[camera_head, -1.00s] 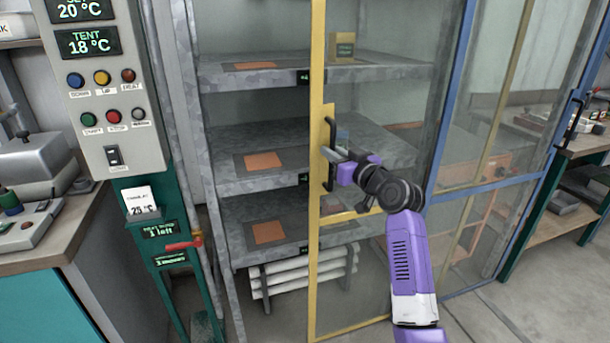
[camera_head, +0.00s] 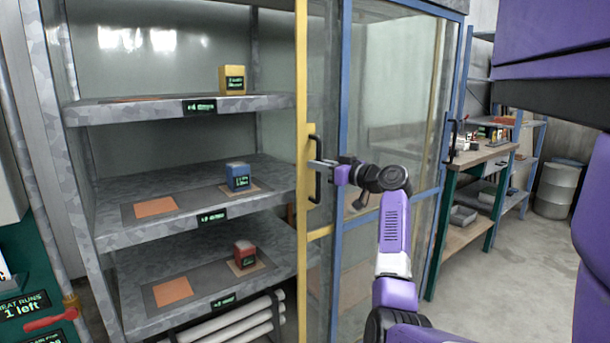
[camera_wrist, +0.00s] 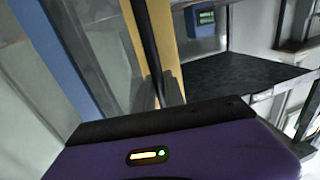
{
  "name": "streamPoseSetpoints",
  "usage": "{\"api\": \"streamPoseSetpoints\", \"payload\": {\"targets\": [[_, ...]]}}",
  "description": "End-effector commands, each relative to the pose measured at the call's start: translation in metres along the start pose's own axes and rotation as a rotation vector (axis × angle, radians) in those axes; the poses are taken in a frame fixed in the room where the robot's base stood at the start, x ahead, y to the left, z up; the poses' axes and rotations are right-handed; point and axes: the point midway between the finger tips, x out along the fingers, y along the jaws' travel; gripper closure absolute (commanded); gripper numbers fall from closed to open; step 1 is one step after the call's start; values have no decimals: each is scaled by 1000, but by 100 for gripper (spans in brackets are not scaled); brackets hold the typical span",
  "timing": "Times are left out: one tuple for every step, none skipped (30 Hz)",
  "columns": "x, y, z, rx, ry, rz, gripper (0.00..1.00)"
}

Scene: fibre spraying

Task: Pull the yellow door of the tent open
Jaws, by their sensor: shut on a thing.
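The yellow door (camera_head: 303,266) of the tent is a yellow-framed glass panel. It stands to the right of the shelves, which show uncovered in the head view. Its yellow frame also shows in the wrist view (camera_wrist: 158,32). A black vertical handle (camera_head: 313,150) is fixed on the yellow upright. My gripper (camera_head: 318,168) is shut on the handle, coming from the right.
The shelves hold a yellow box (camera_head: 232,80), a blue box (camera_head: 238,177) and a red box (camera_head: 244,254). A blue-framed panel (camera_head: 343,75) stands behind the yellow door. A workbench (camera_head: 470,160) is at the right. A red lever (camera_head: 50,318) is at the lower left.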

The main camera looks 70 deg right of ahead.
Motion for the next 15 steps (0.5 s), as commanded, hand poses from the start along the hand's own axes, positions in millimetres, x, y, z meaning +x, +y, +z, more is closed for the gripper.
{"api": "streamPoseSetpoints", "payload": {"targets": [[0,4,1,0,0,1,100],[0,5,1,0,0,1,100],[-1,6,0,0,0,0,100],[-1,7,0,0,0,0,100],[-1,8,0,0,0,0,100],[-1,8,0,0,0,0,100],[-1,8,0,0,-1,0,100],[-1,8,0,0,-1,0,100],[-1,8,0,0,-1,-1,100],[-1,8,0,0,-1,-1,100],[0,8,0,0,-1,-1,100],[0,8,0,0,-1,-1,100],[0,7,0,0,-1,-1,100],[0,7,0,0,-1,-1,100],[0,7,0,0,-1,-1,84]]}}
